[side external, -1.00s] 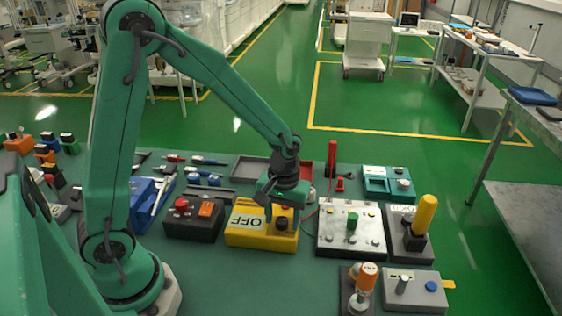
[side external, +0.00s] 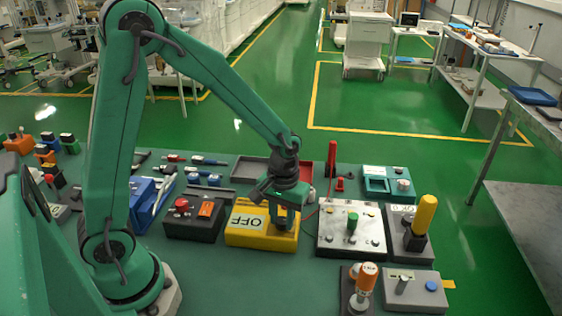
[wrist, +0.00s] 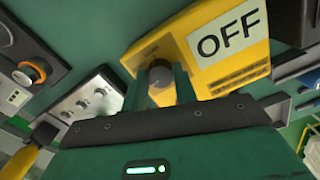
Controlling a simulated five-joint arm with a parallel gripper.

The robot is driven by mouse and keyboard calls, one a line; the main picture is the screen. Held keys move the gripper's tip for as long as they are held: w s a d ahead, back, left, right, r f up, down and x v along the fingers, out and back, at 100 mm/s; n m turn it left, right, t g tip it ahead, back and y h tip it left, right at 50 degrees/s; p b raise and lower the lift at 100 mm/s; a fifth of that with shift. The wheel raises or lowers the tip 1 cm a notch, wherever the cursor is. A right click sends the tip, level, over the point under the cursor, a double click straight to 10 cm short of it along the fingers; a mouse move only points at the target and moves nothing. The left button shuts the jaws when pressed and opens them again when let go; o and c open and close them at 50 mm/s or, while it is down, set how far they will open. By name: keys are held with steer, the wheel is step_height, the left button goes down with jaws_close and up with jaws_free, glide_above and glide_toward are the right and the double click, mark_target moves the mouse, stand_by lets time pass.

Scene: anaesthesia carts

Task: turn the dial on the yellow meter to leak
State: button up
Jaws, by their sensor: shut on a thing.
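The yellow meter (side external: 259,238) sits on the green bench with a white label reading OFF (side external: 247,220) on its left part. The label and yellow casing also show in the wrist view (wrist: 203,62). The meter's dark round dial (wrist: 160,70) is between my two green fingers in the wrist view, and the fingers are shut on it. In the side view my gripper (side external: 284,217) reaches down over the right part of the meter and hides the dial. The dial's pointer and its markings are too small or hidden to read.
A black box with a red button (side external: 182,204) stands close left of the meter. A white panel with a green knob (side external: 352,222) stands close right. A grey box with a tall yellow handle (side external: 424,214) is farther right.

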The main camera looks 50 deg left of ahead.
steer(key=m, duration=0.7)
steer(key=shift+d, duration=0.1)
steer(key=m, duration=0.3)
steer(key=shift+m, duration=0.3)
steer(key=m, duration=0.3)
steer(key=shift+m+t, duration=0.3)
steer(key=m, duration=0.4)
steer(key=shift+s+m, duration=0.1)
steer(key=shift+m, duration=2)
steer(key=shift+a, duration=0.2)
steer(key=o, duration=1)
